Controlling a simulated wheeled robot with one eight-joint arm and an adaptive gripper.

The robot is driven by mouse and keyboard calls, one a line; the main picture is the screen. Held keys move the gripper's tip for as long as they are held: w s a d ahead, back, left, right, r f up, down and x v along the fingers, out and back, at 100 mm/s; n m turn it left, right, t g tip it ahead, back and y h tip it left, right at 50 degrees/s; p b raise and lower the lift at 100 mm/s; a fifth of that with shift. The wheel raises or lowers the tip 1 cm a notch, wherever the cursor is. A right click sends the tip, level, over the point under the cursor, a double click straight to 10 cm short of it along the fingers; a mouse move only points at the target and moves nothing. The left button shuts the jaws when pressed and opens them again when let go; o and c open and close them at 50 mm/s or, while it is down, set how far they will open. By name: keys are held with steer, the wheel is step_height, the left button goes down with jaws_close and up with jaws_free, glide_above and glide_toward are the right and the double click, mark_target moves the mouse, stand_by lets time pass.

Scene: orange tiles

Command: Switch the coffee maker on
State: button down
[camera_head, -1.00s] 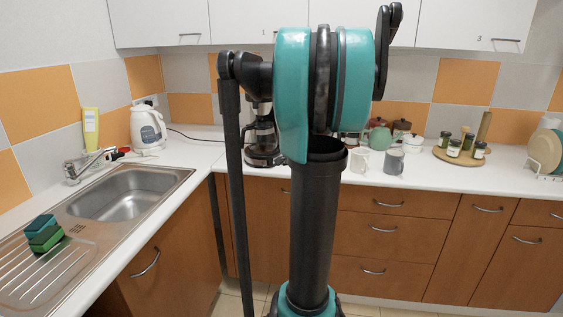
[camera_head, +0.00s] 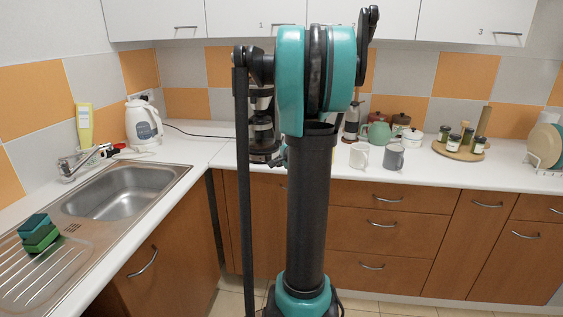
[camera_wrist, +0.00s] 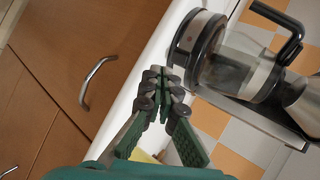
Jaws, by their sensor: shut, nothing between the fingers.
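The black and steel coffee maker (camera_head: 262,136) stands on the counter behind my arm, which hides its right side in the head view. In the wrist view its round base (camera_wrist: 198,38) is at the upper middle, with the glass carafe (camera_wrist: 235,70) and its black handle (camera_wrist: 285,22) to the right. I cannot clearly make out the switch. My gripper (camera_wrist: 162,76) is shut and empty, with its fingertips close to the base near the counter's front edge. I cannot tell whether they touch it. In the head view the gripper (camera_head: 279,158) is mostly hidden behind my arm.
The white counter (camera_head: 345,178) runs along the back, with wooden cabinets (camera_head: 385,205) below. A white mug (camera_head: 359,156) and a grey mug (camera_head: 393,157) stand right of the coffee maker. A green teapot (camera_head: 378,134) is behind them. The sink (camera_head: 120,195) and white kettle (camera_head: 143,125) are at left.

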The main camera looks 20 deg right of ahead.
mark_target(269, 159)
steer(key=w+f, duration=0.2)
steer(key=w, duration=0.5)
steer(key=shift+f, duration=0.25)
steer(key=shift+w+f, duration=0.15)
steer(key=shift+w, duration=0.1)
steer(key=shift+r, duration=0.85)
steer(key=shift+s, duration=0.1)
